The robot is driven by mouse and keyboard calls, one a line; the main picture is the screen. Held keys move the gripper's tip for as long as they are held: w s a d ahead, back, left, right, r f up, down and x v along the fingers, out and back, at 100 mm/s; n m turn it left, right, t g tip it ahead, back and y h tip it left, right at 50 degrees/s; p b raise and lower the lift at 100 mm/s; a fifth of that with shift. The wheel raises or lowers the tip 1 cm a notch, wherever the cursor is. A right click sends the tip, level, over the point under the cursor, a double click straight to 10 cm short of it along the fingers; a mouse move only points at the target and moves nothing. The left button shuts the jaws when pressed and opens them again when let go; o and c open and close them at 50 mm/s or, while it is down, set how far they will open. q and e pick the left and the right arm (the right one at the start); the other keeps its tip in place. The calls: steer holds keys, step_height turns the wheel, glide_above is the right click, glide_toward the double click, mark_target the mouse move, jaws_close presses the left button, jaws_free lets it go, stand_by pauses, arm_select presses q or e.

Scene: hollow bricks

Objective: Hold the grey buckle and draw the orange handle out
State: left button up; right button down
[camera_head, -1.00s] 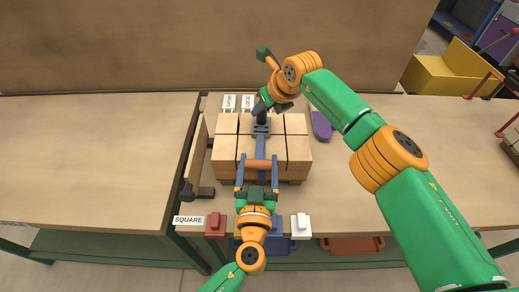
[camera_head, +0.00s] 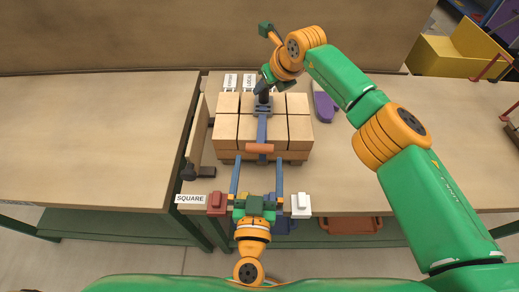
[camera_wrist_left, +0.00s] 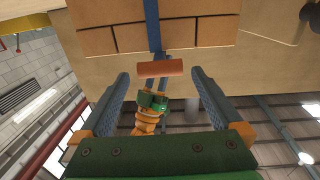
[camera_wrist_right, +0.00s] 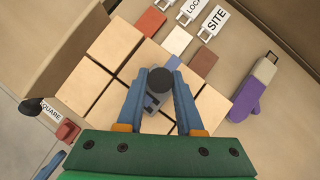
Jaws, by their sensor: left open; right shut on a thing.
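The grey buckle (camera_head: 262,108) sits on top of the brick stack, with a dark post (camera_head: 264,95) rising from it. My right gripper (camera_wrist_right: 160,82) is shut on this post from above; its fingers partly hide the buckle. A blue strap (camera_head: 262,130) runs from the buckle over the stack's front edge to the orange handle (camera_head: 260,148), which lies crosswise at the front face. The handle also shows in the left wrist view (camera_wrist_left: 160,69). My left gripper (camera_head: 258,164) is open and empty in front of the handle, its fingers pointing at the stack, apart from the handle.
The brick stack (camera_head: 225,128) stands on the table. A wooden board (camera_head: 196,130) stands at its left, a purple mitt (camera_head: 325,107) at its right. Red (camera_head: 216,203) and white (camera_head: 300,205) blocks are at the front edge. Labels (camera_head: 230,81) stand behind.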

arm_select(q)
steer(key=s, duration=0.7)
steer(key=shift+a, duration=0.2)
steer(key=shift+s, duration=0.1)
arm_select(e)
steer(key=shift+c, duration=2.4)
jaws_free()
steer(key=shift+s, duration=0.1)
steer(key=shift+r, duration=0.15)
steer(key=shift+s+d+r, duration=0.1)
steer(key=shift+r, duration=0.2)
steer(key=v, duration=1.1)
steer(key=shift+s, duration=0.1)
